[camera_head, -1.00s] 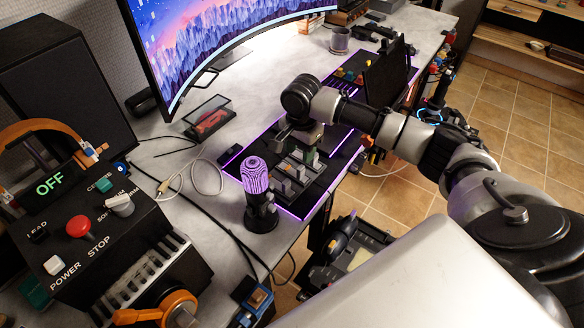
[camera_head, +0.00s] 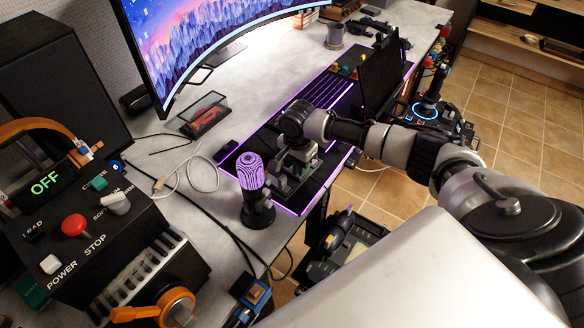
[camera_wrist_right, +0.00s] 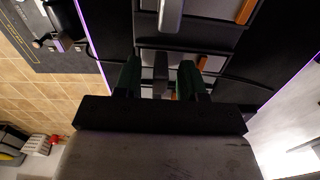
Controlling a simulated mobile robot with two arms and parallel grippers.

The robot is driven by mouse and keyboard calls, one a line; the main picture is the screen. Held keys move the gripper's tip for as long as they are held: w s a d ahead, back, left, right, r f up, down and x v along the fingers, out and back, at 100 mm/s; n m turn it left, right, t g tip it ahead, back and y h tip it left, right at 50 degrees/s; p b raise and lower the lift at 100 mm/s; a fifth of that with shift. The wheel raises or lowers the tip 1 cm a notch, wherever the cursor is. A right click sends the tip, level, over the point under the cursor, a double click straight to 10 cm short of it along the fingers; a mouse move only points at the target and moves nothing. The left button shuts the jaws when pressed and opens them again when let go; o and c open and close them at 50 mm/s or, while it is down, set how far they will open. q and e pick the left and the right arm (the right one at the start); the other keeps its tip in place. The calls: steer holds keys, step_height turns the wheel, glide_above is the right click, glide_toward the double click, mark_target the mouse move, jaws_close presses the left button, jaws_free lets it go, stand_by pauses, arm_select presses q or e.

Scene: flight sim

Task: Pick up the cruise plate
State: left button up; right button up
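My right gripper (camera_head: 301,160) points down over a dark panel with grey levers (camera_head: 282,187) on the purple-edged black mat (camera_head: 322,193). In the right wrist view its two dark green fingers (camera_wrist_right: 160,78) are apart, and a grey upright lever (camera_wrist_right: 162,72) shows between them. I cannot tell whether they touch it. The panel (camera_wrist_right: 200,42) there also has orange-sided pieces (camera_wrist_right: 246,11). No label marks the cruise plate; it may be part of this panel, but I cannot tell which. My left gripper is not in view.
A purple-topped joystick (camera_head: 252,175) stands close to the left of the panel. A dark screen (camera_head: 380,75) stands behind on the mat. A control box (camera_head: 95,225) is at the left, a monitor (camera_head: 200,35) at the back. Bare grey table (camera_head: 262,85) lies behind the mat.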

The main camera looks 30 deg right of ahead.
jaws_close()
